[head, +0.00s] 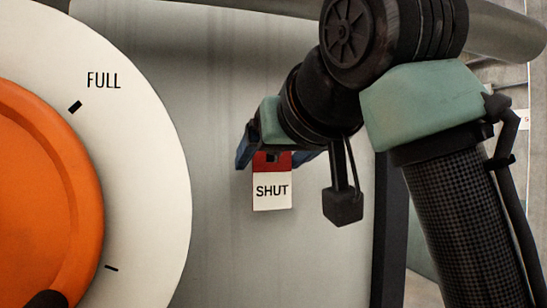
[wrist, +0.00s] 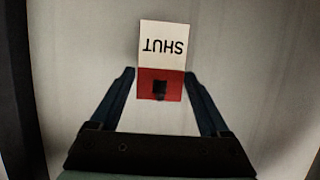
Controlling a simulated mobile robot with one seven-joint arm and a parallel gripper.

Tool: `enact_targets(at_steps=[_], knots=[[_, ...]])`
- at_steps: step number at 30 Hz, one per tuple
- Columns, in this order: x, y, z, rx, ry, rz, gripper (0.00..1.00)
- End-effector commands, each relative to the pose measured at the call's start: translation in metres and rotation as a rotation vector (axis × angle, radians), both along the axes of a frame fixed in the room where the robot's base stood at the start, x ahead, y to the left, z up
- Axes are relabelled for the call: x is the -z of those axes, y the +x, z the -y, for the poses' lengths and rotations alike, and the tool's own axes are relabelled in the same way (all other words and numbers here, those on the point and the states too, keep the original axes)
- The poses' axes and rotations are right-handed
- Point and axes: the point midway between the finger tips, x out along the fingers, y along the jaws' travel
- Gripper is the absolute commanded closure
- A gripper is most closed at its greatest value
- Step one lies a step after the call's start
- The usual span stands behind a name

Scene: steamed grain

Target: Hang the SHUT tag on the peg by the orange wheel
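The SHUT tag (head: 272,190) is white with a red band at its top and lies upright against the grey panel, right of the orange wheel (head: 50,180). In the wrist view the tag (wrist: 162,45) appears upside down. A dark square peg or stub (wrist: 159,90) shows at the red band, and the tag appears to hang on it. My gripper (head: 274,158) is open around the tag's upper part. In the wrist view its blue fingers (wrist: 159,74) stand on both sides of the tag, with narrow gaps at the edges.
A white dial (head: 150,150) marked FULL surrounds the wheel on the left. The grey panel (head: 225,240) is bare below and beside the tag. A dark upright edge (head: 388,240) borders the panel on the right. A thick pipe (head: 500,30) runs along the top right.

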Motion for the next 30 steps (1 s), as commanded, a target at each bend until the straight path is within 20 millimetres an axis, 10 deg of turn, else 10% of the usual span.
enact_targets(at_steps=[14,30], knots=[[-0.001,-0.005,0.002,0.000,0.001,0.002,0.01],[-0.035,-0.099,0.032,0.001,-0.002,0.004,0.01]])
